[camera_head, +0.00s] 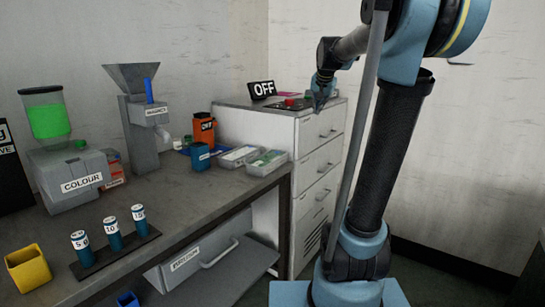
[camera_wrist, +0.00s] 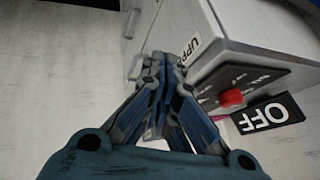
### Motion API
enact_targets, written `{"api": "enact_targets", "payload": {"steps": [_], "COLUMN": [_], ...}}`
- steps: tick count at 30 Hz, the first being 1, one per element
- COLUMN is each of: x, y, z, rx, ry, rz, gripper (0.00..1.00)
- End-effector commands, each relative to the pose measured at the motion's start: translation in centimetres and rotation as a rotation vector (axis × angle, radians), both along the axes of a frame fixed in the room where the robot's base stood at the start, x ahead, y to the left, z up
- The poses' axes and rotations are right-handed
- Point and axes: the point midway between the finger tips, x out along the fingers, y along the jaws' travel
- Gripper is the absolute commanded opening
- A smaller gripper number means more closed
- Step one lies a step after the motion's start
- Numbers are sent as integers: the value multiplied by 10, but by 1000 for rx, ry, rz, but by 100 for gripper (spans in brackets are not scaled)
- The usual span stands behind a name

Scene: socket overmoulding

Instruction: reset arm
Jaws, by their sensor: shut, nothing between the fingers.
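My gripper (camera_head: 320,92) is at the end of my raised arm, in front of the upper part of the white drawer cabinet (camera_head: 322,165) in the head view. In the wrist view my gripper (camera_wrist: 160,62) has its fingertips together and holds nothing. The tips appear near the cabinet corner that carries an "UPPE..." label (camera_wrist: 191,47). Whether they touch the cabinet I cannot tell. A red button (camera_wrist: 231,98) on a dark panel and a black OFF sign (camera_wrist: 267,114) lie to the right of the fingers. The OFF sign also shows on the cabinet top in the head view (camera_head: 263,89).
The workbench (camera_head: 185,205) holds a COLOUR machine (camera_head: 75,180) with a green hopper, a grey funnel machine (camera_head: 140,125), blue weights (camera_head: 112,232), a yellow bin (camera_head: 28,268) and trays (camera_head: 267,162). The right wall area looks clear.

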Motion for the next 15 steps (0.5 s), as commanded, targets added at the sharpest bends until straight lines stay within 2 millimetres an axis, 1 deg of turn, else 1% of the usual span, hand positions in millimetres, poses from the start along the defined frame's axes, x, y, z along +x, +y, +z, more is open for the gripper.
{"api": "enact_targets", "payload": {"steps": [1, 2, 3, 8, 12, 14, 15], "x": [-22, -33, -49, -110, -163, -186, -200], "y": [0, 0, 0, -1, 0, 0, 0], "z": [-11, -18, -26, -64, -100, -116, -127], "rx": [-14, -22, -34, -77, -112, -124, -133], "ry": [20, 31, 47, 110, 165, 187, 204], "rz": [20, 32, 51, 122, 188, 217, 236], "gripper": [0, 0, 0, 0, 0, 0, 0]}}
